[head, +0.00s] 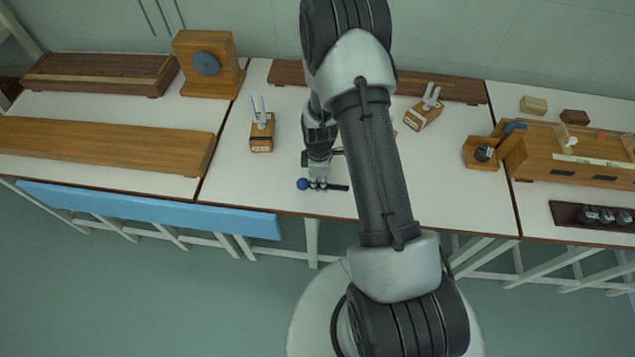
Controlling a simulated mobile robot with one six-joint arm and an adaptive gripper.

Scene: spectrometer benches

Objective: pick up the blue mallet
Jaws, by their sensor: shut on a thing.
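The blue mallet has a round blue head (303,184) and a dark handle (338,187). It lies along the front part of the middle white bench, with its head to the left and its handle to the right. My gripper (318,184) points down over the mallet and is shut on it just right of the head. The fingers hide part of the handle. I cannot tell whether the mallet still touches the bench top.
Wooden blocks with metal prongs stand left (261,138) and right (423,113) of my arm. A wooden stand with a dark disc (206,63) is at the back left. A dark tray (565,216) sits at right. The bench (235,185) is bare left of the mallet.

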